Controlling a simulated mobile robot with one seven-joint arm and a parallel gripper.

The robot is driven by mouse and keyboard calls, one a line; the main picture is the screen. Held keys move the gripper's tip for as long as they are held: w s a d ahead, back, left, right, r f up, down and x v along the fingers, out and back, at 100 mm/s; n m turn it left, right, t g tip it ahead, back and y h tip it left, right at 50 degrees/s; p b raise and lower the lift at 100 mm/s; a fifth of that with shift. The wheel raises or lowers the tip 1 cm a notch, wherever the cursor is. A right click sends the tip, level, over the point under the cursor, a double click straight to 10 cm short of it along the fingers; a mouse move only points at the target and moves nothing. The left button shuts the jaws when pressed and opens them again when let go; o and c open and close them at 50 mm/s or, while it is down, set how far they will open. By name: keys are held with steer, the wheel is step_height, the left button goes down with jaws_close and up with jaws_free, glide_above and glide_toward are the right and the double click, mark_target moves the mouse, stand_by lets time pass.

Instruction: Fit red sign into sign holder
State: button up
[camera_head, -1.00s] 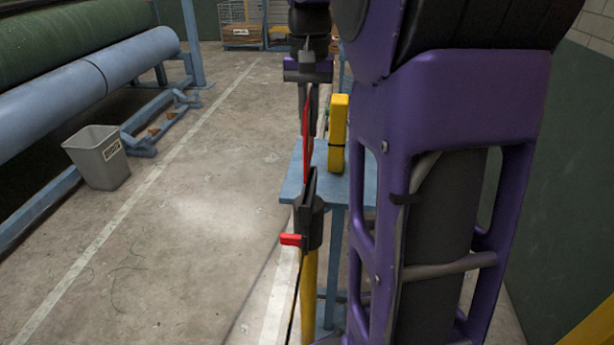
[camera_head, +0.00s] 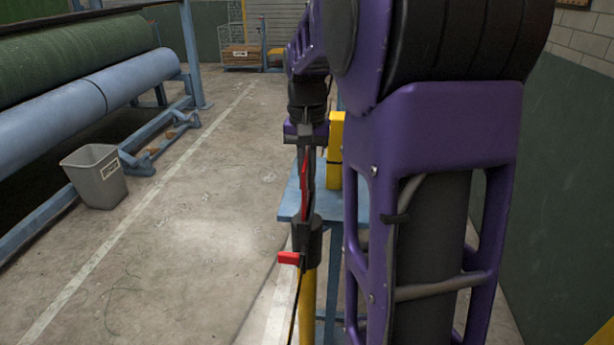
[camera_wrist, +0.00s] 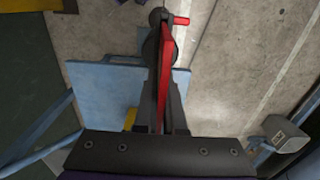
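The red sign (camera_head: 304,188) is thin and seen nearly edge-on. My gripper (camera_head: 306,160) is shut on it from above and holds it roughly upright. In the wrist view the sign (camera_wrist: 166,48) runs between the two dark fingers. The black sign holder (camera_head: 306,240) tops a yellow post and has a red lever (camera_head: 289,258) on its left side. The sign's lower end meets the holder's top in the head view; I cannot tell whether it is inside the slot. In the wrist view the holder (camera_wrist: 152,48) is partly hidden behind the sign and fingers.
A blue table (camera_head: 290,208) stands behind the post, with a yellow case (camera_head: 336,150) on it. My purple arm blocks much of the right side. A grey bin (camera_head: 95,178) and rollers (camera_head: 90,85) are at left. The floor between is clear.

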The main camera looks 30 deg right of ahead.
steer(key=o, duration=0.5)
steer(key=shift+c, duration=0.2)
step_height(320, 180, up, 12)
steer(key=shift+r+p, duration=0.15)
steer(key=shift+p, duration=0.9)
steer(key=shift+a, duration=0.1)
